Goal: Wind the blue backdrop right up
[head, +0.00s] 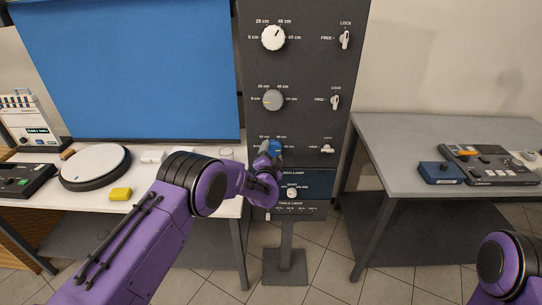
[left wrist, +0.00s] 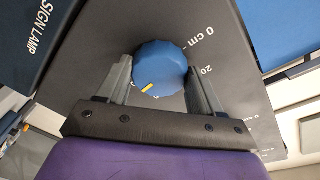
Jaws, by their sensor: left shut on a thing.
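The blue backdrop (head: 130,70) hangs down at the left of the head view, its lower edge just behind the white table. The blue knob (head: 276,147) is the lowest of three dials on the dark panel. My left gripper (head: 268,154) is at it. In the left wrist view the fingers (left wrist: 160,70) are shut on either side of the blue knob (left wrist: 165,60). Its yellow mark points down-left, away from the "0 cm" print. The lock lever (head: 327,149) beside it seems turned sideways towards the left. My right gripper is out of view.
A white knob (head: 273,38) and a grey knob (head: 273,100) sit above, each with a lock lever (head: 345,39) to its right. The white table (head: 215,205) holds a turntable (head: 95,165) and a yellow block (head: 121,194). A grey table (head: 385,150) stands right.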

